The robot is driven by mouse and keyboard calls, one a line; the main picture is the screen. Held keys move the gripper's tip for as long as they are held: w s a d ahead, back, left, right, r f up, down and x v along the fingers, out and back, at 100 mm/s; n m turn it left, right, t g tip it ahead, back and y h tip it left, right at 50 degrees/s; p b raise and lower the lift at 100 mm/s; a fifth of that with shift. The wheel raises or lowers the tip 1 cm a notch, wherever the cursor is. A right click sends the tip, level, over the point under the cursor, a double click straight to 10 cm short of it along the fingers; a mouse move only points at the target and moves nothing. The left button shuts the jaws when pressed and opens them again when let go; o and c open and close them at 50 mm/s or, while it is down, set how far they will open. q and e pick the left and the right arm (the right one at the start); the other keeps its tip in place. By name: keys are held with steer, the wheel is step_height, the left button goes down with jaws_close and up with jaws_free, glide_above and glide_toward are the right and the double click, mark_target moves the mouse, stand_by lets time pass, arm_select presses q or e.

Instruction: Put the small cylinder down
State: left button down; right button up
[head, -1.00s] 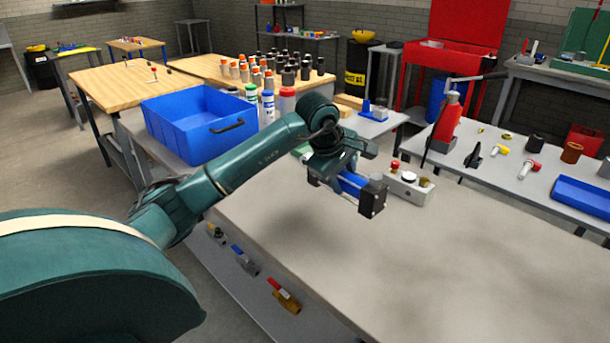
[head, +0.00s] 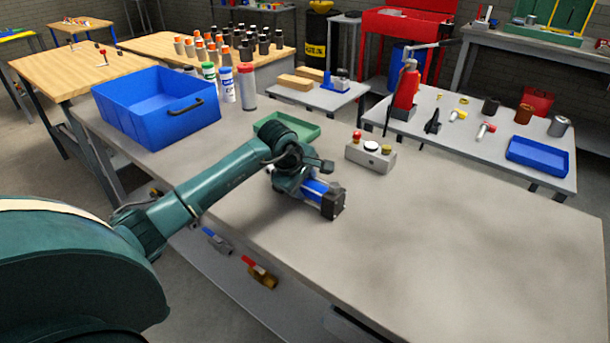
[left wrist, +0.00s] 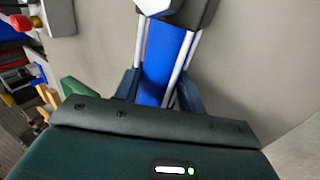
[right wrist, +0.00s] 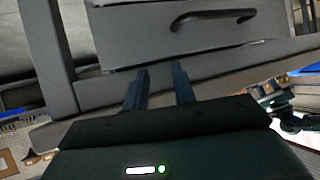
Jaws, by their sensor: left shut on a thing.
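The small cylinder (head: 316,189) has a blue barrel, thin metal rods and a dark end block. My left gripper (head: 302,183) is shut on its blue barrel. In the left wrist view the cylinder (left wrist: 158,62) lies between the two fingers, with its block at the top edge. It is held sideways over the grey table (head: 420,240), very low; I cannot tell whether it touches the top. My right gripper shows only in the right wrist view (right wrist: 158,78); its fingers are apart with nothing between them.
A control box with buttons (head: 370,155) and a green tray (head: 290,128) stand just behind the cylinder. A blue bin (head: 155,105) and several bottles stand at the back left. The table is bare to the right and front. A grey drawer (right wrist: 180,40) faces my right gripper.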

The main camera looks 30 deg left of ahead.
arm_select(q)
steer(key=shift+w+r, duration=0.1)
steer(key=shift+r, duration=0.1)
steer(key=c, duration=1.2)
jaws_free()
steer(key=shift+f, duration=0.25)
steer(key=shift+c, duration=0.2)
steer(key=o, duration=0.4)
arm_select(e)
steer(key=shift+s, duration=0.1)
arm_select(q)
steer(key=shift+r, duration=0.2)
steer(key=shift+s+r, duration=0.25)
steer(key=shift+s, duration=0.05)
steer(key=v, duration=1.1)
steer(key=shift+r+b, duration=0.15)
steer(key=shift+b, duration=0.2)
arm_select(e)
steer(key=shift+a+r, duration=0.1)
steer(key=shift+a, duration=0.1)
arm_select(q)
steer(key=shift+s, duration=0.1)
arm_select(e)
steer(key=shift+f, duration=0.2)
